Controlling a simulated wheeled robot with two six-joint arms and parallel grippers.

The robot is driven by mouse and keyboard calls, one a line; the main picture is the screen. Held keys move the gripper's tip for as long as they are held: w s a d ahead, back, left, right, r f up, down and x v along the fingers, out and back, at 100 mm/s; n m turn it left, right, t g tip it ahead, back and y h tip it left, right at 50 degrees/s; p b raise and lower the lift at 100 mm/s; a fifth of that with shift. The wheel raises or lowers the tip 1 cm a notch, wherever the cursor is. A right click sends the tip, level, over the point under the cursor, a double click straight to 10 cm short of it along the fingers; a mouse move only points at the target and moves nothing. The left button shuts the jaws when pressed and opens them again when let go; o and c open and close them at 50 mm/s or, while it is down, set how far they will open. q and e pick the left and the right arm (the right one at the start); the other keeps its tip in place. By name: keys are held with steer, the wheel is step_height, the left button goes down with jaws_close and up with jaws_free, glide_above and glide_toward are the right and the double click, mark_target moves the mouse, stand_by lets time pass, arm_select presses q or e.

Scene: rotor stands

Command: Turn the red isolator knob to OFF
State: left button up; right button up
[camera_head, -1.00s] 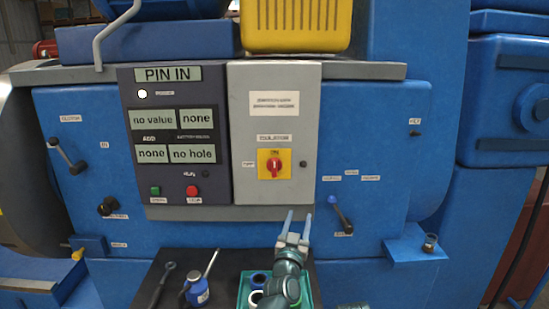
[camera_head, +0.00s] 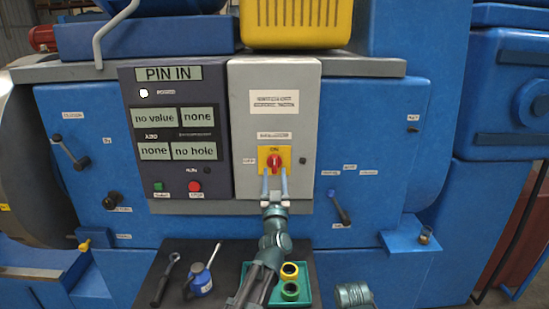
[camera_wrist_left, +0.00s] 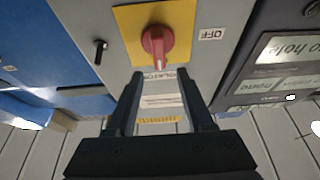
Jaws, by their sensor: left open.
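The red isolator knob (camera_head: 274,163) sits on a yellow plate (camera_head: 287,152) on the grey panel (camera_head: 240,120), its grip upright, in line with the ON label above it. In the left wrist view the picture is turned over; the red knob (camera_wrist_left: 155,42) points down there, and the OFF label (camera_wrist_left: 212,34) is to its right. My left gripper (camera_head: 274,176) is open and empty, its two fingers spread just below the knob. In the left wrist view its fingertips (camera_wrist_left: 159,76) are apart. I see no contact with the knob. My right gripper is out of view.
A dark panel (camera_head: 133,130) with readouts and buttons is left of the grey panel. A blue-tipped lever (camera_head: 340,208) is to the right. Below, a dark shelf (camera_head: 215,285) holds a wrench, a blue oil can (camera_head: 200,282) and a green tray (camera_head: 303,268) with rings.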

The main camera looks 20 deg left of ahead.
mark_target(275, 162)
arm_select(q)
steer(key=shift+p+x, duration=0.8)
steer(key=shift+x, duration=1.95)
jaws_close()
